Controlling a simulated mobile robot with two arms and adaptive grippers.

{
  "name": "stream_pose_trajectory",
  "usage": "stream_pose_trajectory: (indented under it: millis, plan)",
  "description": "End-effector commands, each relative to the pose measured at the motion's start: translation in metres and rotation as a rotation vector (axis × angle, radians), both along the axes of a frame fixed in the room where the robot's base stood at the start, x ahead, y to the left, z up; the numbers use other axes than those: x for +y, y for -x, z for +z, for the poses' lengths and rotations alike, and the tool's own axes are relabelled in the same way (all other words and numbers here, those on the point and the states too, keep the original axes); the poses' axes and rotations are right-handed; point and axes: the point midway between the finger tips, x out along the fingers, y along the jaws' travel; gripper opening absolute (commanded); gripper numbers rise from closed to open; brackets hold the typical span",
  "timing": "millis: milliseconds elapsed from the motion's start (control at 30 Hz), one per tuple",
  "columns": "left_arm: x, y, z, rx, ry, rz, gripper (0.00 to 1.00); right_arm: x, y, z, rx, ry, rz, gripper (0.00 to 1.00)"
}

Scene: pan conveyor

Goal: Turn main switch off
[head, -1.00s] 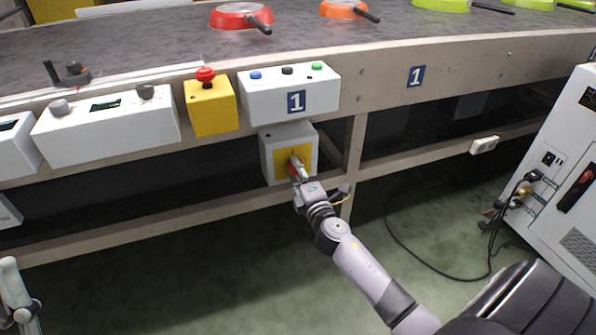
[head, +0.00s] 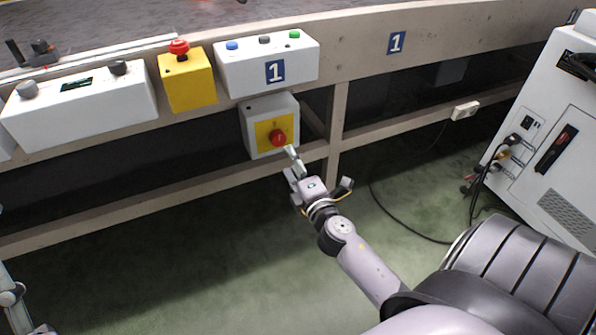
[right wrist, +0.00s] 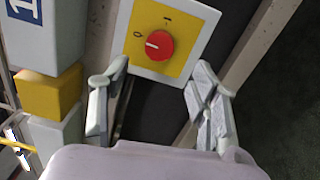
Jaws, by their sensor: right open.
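The main switch is a red rotary knob (head: 278,138) on a yellow plate, on a white box (head: 255,112) under the conveyor's edge. In the right wrist view the knob (right wrist: 153,46) shows marks "I" and "0" beside it. Its white pointer line lies on the left side, toward the "0". My right gripper (head: 290,161) is just below and right of the knob, apart from it. In the right wrist view its fingers (right wrist: 157,78) are spread and empty, with the knob beyond the gap between them. My left gripper does not show; only a piece of arm is at the left edge.
Above the switch box are a white panel (head: 304,62) with several buttons and a yellow box (head: 192,88) with a red emergency button. A white panel with grey knobs (head: 100,103) is further left. A wooden leg (head: 337,130) stands right of the switch. A white cabinet (head: 535,110) with cables is at right.

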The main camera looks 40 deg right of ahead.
Motion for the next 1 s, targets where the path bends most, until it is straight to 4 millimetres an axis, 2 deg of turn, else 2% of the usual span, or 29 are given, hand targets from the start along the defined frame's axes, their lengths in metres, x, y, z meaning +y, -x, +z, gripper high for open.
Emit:
stream_pose_trajectory:
  millis: [100, 300, 867, 967, 1000]
  plan:
    - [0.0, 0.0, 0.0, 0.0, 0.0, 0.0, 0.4, 0.005, 0.019, -0.001, 0.002, -0.004, -0.001, 0.56]
    - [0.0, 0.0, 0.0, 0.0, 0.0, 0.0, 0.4, 0.008, 0.033, -0.001, 0.001, -0.001, -0.001, 0.56]
    - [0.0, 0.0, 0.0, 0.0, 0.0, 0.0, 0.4, 0.009, 0.034, 0.0, -0.001, -0.003, 0.003, 0.56]
    - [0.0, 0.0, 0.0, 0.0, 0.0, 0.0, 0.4, 0.024, 0.032, 0.007, -0.027, -0.057, 0.046, 0.56]
    - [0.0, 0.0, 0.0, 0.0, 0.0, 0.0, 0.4, 0.036, 0.03, 0.013, -0.048, -0.106, 0.084, 0.56]
